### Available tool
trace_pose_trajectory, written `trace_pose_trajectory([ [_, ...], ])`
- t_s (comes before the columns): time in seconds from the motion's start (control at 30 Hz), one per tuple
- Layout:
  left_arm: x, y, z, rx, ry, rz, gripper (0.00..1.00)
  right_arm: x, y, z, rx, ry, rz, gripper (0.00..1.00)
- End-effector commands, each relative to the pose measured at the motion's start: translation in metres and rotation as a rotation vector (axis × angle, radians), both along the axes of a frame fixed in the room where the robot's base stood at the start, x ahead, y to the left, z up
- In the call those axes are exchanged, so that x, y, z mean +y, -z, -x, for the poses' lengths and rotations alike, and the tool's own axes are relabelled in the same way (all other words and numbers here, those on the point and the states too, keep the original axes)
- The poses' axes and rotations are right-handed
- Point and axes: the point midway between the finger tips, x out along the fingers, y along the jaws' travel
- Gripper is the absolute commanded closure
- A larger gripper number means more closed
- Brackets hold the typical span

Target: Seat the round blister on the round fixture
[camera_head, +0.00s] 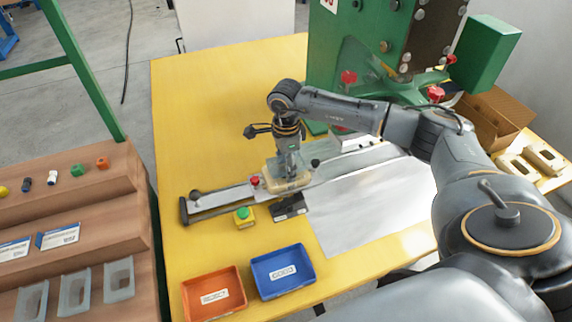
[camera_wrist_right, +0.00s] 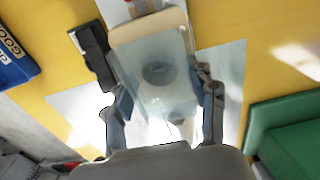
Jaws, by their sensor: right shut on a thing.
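My right gripper (camera_head: 291,168) points down over the slide rail and is shut on a translucent blister, whose body is hard to make out in the head view. In the right wrist view the blister (camera_wrist_right: 152,72) lies between the two fingers of the right gripper (camera_wrist_right: 163,102), with a dark round shape showing in its middle. The beige fixture (camera_head: 287,186) sits on the rail just below the gripper. In the right wrist view the fixture's rim (camera_wrist_right: 184,19) shows around the blister's far end; the blister overlaps it, and I cannot tell whether they touch. My left gripper is out of view.
A green press (camera_head: 350,62) stands behind the rail. An orange tray (camera_head: 238,312) and a blue tray (camera_head: 311,274) are at the front, near a green button (camera_head: 244,214). More beige fixtures (camera_head: 517,169) lie at right. A wooden rack (camera_head: 120,205) with blisters stands left.

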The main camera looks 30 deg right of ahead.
Motion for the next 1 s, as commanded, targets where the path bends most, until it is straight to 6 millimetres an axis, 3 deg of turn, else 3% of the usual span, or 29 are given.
trace_pose_trajectory([
  [0.17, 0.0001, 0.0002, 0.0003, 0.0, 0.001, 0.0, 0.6, -0.0001, -0.0005, 0.0, 0.0, 0.0, 0.0, 0.64],
  [0.2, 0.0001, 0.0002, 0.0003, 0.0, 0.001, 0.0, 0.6, -0.0001, -0.0005, 0.0, 0.0, 0.0, 0.0, 0.37],
  [0.3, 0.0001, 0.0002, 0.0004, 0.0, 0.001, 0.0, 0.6, -0.0002, -0.0005, 0.0, 0.0, 0.0, 0.0, 0.17],
  [0.57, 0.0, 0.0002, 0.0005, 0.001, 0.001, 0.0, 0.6, -0.0002, -0.0004, 0.0, 0.0, 0.0, 0.0, 0.17],
  [0.67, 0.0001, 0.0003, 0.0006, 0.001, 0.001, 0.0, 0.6, -0.0002, -0.0004, 0.0, 0.0, 0.0, 0.0, 0.37],
  [1.0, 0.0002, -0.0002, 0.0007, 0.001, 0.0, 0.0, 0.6, -0.0002, -0.0011, 0.0001, 0.0, 0.0, 0.0, 0.38],
])
